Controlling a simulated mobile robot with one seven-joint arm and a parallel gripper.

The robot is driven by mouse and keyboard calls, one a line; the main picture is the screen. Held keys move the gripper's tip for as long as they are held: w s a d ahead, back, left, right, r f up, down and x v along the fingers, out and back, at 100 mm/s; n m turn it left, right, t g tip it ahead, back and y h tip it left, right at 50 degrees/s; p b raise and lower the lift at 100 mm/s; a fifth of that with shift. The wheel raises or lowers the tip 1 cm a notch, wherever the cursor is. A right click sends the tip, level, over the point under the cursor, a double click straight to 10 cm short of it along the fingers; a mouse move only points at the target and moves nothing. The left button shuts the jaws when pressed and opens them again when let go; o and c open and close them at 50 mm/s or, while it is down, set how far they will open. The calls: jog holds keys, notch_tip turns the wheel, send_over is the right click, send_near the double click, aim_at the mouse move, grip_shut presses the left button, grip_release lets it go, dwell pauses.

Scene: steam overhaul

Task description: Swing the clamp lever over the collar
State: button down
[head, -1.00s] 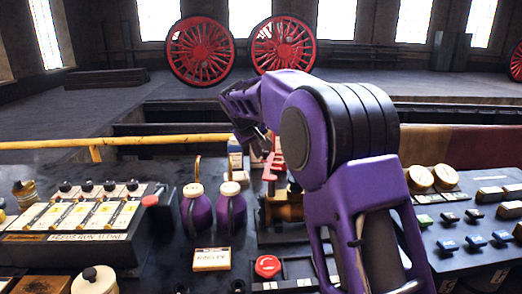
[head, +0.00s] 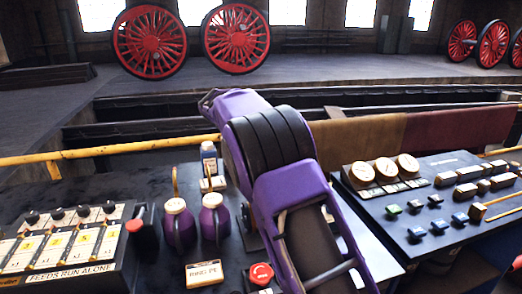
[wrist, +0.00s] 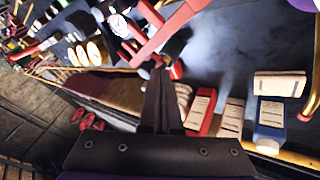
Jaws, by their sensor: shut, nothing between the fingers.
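The red clamp lever (wrist: 168,32) shows at the top of the wrist view as a branching red bar. My gripper (wrist: 159,72) is shut and empty, its dark fingers pointing up the picture with their tips close to the lever. I cannot tell whether they touch it. In the head view my purple arm covers the place of the lever and the brass collar, and my gripper is hidden behind it. I cannot make out the collar clearly in the wrist view.
Two purple oil cans (head: 214,220) stand left of my arm, with a cream label plate (head: 204,273) and a red button (head: 261,274) in front. A yellow rail (head: 110,149) runs behind the bench. A panel with round dials (head: 385,171) is on the right.

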jog(key=shift+s+d+m+g+p, duration=0.25)
jog(key=shift+s+d+m, duration=0.1)
jog(key=shift+d, duration=0.45)
jog(key=shift+s+d+m+g+p, duration=0.15)
jog(key=shift+s+d+m+p, duration=0.15)
jog(key=shift+d, duration=0.5)
jog(key=shift+s+d+m+g+h, duration=0.35)
jog(key=shift+d+m+g+h, duration=0.05)
jog(key=shift+m, duration=0.25)
jog(key=shift+a, duration=0.1)
